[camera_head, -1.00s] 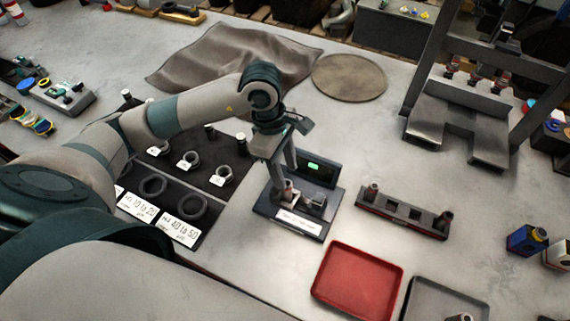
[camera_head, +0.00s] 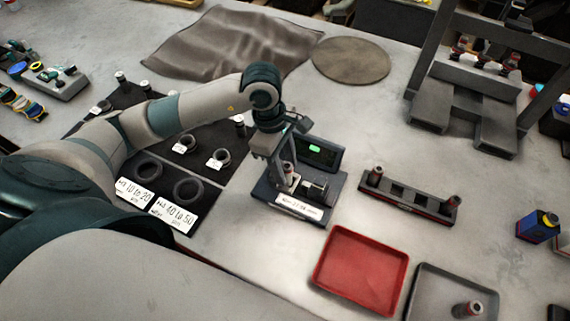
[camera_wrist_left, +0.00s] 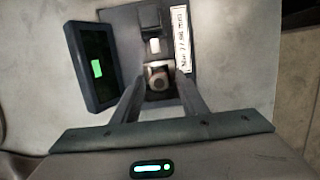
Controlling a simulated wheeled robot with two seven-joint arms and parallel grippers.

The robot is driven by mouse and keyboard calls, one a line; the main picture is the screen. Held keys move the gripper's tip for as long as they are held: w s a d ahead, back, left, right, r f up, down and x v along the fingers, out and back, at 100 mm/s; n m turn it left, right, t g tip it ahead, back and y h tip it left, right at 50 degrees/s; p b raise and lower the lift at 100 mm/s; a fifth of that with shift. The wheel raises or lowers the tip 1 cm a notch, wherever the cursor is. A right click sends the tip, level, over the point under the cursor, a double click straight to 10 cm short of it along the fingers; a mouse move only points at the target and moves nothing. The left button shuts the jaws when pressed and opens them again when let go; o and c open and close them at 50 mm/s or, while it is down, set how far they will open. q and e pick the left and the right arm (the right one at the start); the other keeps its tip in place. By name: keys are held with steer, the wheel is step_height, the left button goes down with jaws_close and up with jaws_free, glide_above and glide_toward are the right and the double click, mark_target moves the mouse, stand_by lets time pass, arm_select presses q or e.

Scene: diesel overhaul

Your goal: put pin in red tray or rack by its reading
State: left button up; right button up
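My left gripper (camera_head: 284,183) is down at the measuring device (camera_head: 262,192), with its fingers on either side of an upright pin (camera_head: 289,169). In the left wrist view the pin (camera_wrist_left: 158,79) sits between the fingertips; whether they touch it is unclear. The device's screen (camera_head: 318,150) shows a green patch, and its front label is too small to read surely. The red tray (camera_head: 319,279) is empty, to the right of the device. The dark rack (camera_head: 409,206) holds a pin at each end, with empty square slots between. My right gripper is out of view.
A grey tray (camera_head: 412,296) with one pin-like part (camera_head: 467,309) lies right of the red tray. A black mat (camera_head: 222,182) with rings and label cards lies left of the device. A grey press-like frame (camera_head: 440,100) stands at the back right.

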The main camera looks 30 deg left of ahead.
arm_select(q)
jaws_close()
steer(key=shift+r, duration=0.1)
steer(key=shift+r, duration=0.1)
steer(key=shift+d+p+v, duration=0.25)
steer(key=shift+p+v, duration=0.45)
steer(key=shift+v, duration=0.6)
steer(key=shift+d+p+v, duration=0.25)
steer(key=shift+p+v, duration=0.25)
steer(key=shift+v, duration=0.7)
steer(key=shift+r, duration=0.1)
steer(key=shift+w, duration=0.1)
